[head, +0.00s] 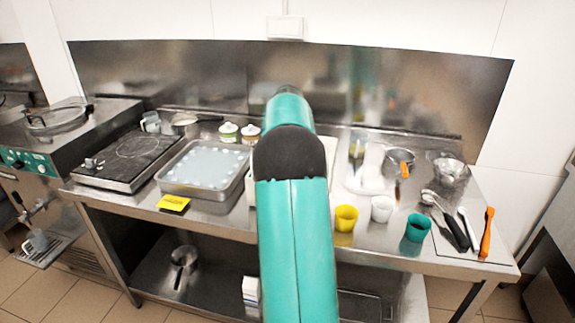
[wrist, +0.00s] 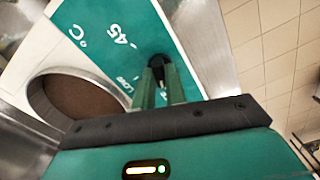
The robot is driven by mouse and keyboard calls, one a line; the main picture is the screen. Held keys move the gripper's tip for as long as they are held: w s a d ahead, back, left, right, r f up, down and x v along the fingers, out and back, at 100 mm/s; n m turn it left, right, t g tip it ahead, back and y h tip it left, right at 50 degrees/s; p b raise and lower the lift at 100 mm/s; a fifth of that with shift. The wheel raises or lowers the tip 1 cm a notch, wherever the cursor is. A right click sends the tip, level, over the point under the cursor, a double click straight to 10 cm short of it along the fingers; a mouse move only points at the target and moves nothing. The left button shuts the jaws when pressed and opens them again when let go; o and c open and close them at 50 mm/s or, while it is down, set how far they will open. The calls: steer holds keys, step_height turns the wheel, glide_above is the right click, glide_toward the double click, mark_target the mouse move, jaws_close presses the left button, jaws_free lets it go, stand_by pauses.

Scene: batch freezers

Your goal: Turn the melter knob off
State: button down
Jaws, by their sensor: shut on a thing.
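The melter's teal panel (wrist: 90,25) fills the upper part of the wrist view, with white markings "°C", "45" and smaller lettering. A small black knob (wrist: 157,61) sits on this panel. My gripper (wrist: 160,76) has its two teal fingers on either side of the knob, shut on it. The fingers partly cover the knob, so I cannot read its setting. A round well (wrist: 75,95) with a brown inside lies left of the fingers. In the head view my arm hides the gripper and the knob.
The steel table holds a black hotplate (head: 125,160), a tray (head: 205,170) of pale liquid, yellow (head: 346,218), white (head: 382,209) and teal (head: 417,228) cups, bowls and several utensils at the right. A machine with a teal control panel (head: 25,162) stands left. A steel splashback (head: 160,75) rises behind.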

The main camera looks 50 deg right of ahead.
steer(key=c, duration=1.4)
jaws_free()
steer(key=shift+c, duration=0.2)
steer(key=shift+r, duration=0.1)
step_height(320, 180, up, 14)
steer(key=shift+f, duration=0.2)
steer(key=shift+a, duration=0.1)
steer(key=a+r+t, duration=0.1)
steer(key=a+r, duration=0.1)
steer(key=a, duration=1.3)
steer(key=a+r+t, duration=0.2)
steer(key=a, duration=1.2)
steer(key=s+a+f+t, duration=0.1)
steer(key=s+a+f, duration=0.5)
steer(key=a, duration=0.4)
steer(key=s+a+f+t, duration=0.1)
steer(key=s+a+f, duration=0.5)
steer(key=s+a, duration=0.2)
steer(key=shift+a+m+t, duration=0.3)
steer(key=shift+a+m, duration=0.1)
steer(key=shift+a, duration=0.55)
